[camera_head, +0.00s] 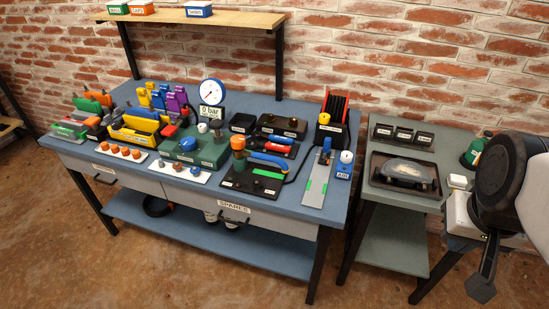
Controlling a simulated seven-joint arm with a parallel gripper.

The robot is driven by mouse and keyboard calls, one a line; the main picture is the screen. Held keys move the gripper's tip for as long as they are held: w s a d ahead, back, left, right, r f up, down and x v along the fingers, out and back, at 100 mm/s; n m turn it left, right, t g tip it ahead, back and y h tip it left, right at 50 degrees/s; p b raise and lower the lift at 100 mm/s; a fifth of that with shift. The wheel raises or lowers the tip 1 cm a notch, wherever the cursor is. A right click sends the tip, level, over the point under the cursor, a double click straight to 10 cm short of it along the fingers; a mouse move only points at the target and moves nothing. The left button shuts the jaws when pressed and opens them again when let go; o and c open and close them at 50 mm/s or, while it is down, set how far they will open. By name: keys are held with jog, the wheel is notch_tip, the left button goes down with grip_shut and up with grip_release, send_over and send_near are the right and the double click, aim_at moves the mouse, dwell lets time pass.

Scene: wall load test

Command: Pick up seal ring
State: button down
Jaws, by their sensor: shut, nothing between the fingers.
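I cannot pick out a seal ring for certain at this size. A dark ring-like object (158,207) lies on the lower shelf of the blue bench, its top partly hidden by the drawer fronts. A drawer labelled SPARES (236,207) is in the bench front, and its inside is hidden. My gripper (481,288) hangs at the far right, in front of the grey side table. It points down, is shut and empty, and is well apart from the bench items.
The blue bench (345,190) carries colourful tools, a pressure gauge (212,92), a green block (190,148) and a black fixture (250,180). A raised wooden shelf (190,16) stands behind. The grey side table (440,150) holds a dark tray (379,182). Floor in front is clear.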

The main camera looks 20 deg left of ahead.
jog(key=c, duration=1.8)
grip_release()
jog(key=o, duration=1.2)
